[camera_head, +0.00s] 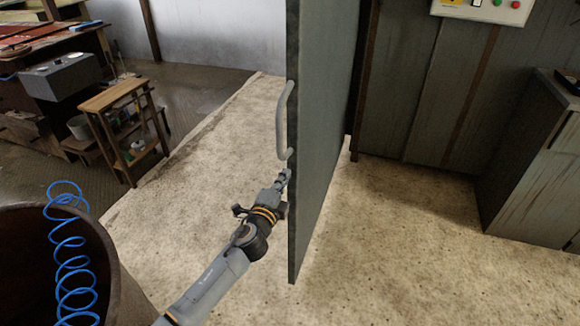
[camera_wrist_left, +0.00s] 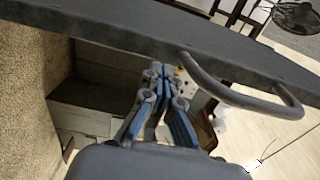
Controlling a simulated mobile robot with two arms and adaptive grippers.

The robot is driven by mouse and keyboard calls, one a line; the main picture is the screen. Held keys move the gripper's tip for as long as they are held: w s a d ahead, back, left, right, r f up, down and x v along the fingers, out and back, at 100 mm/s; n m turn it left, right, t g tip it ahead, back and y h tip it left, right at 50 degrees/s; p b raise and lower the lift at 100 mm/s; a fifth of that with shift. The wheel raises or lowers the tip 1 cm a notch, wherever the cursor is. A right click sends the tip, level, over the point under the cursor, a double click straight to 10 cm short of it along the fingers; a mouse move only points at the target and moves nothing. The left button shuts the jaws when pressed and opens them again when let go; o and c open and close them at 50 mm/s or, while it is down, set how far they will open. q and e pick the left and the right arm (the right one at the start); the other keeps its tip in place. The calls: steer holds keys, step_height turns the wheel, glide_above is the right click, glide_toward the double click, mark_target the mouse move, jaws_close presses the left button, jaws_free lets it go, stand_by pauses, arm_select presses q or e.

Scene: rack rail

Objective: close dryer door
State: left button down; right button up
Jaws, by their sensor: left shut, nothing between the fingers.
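The dryer door (camera_head: 325,130) is a tall grey-green panel standing open in the head view, seen nearly edge-on. Its curved grey bar handle (camera_head: 281,120) is on the left face. My left gripper (camera_head: 284,178) is shut and empty, just below the handle's lower end and close to the door's edge. In the left wrist view the shut fingers (camera_wrist_left: 158,75) point toward the door's edge (camera_wrist_left: 110,32), with the handle (camera_wrist_left: 235,92) to their right. I cannot tell whether the fingers touch the door. My right gripper is not in view.
A rusty barrel (camera_head: 125,290) with a blue coiled hose (camera_head: 72,255) stands at the lower left. A small wooden shelf (camera_head: 125,125) is farther back. A control box (camera_head: 485,8) hangs on the back wall, and a cabinet (camera_head: 530,165) stands right. The floor right of the door is clear.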

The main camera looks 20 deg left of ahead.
mark_target(293, 160)
arm_select(q)
steer(key=w, duration=0.4)
steer(key=shift+w+d, duration=0.1)
steer(key=shift+w, duration=0.45)
